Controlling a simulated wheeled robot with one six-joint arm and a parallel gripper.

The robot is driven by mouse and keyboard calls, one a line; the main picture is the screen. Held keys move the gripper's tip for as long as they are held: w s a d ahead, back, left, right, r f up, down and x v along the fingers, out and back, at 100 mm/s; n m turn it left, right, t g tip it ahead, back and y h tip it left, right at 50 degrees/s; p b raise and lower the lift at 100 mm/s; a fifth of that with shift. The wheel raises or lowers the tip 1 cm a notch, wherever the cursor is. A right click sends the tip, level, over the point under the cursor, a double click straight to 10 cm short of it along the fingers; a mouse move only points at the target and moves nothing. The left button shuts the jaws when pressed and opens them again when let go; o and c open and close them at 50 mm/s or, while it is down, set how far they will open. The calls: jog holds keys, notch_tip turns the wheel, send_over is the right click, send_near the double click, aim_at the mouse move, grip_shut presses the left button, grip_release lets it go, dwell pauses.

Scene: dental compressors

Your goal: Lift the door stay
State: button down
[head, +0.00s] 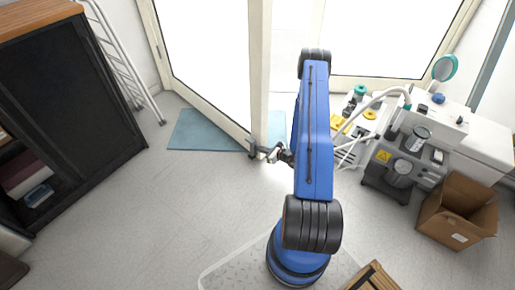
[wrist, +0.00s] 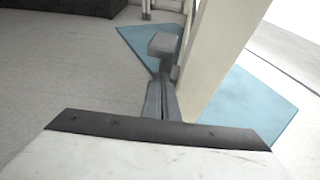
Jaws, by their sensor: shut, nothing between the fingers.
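The door stay (head: 252,146) is a small dark grey fitting low on the edge of the open cream-framed glass door. In the wrist view its grey block (wrist: 163,43) shows just beyond my fingertips, beside the door frame's edge. My gripper (head: 264,150) is low at the door's bottom corner, just right of the stay. In the wrist view my gripper (wrist: 164,82) has its two grey fingers together with nothing between them. The fingertips are close to the stay or against its underside; I cannot tell if they touch.
A blue mat (head: 200,130) lies under the door (head: 259,70). White and grey compressor units (head: 402,165) stand at the right, with a cardboard box (head: 457,212) in front. A dark cabinet (head: 75,95) and a white ladder (head: 125,60) are at the left. The left floor is clear.

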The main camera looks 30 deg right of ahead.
jog(key=f+v, duration=0.1)
jog(key=v, duration=0.8)
jog(key=shift+s, duration=0.45)
jog(key=shift+d+f, duration=0.15)
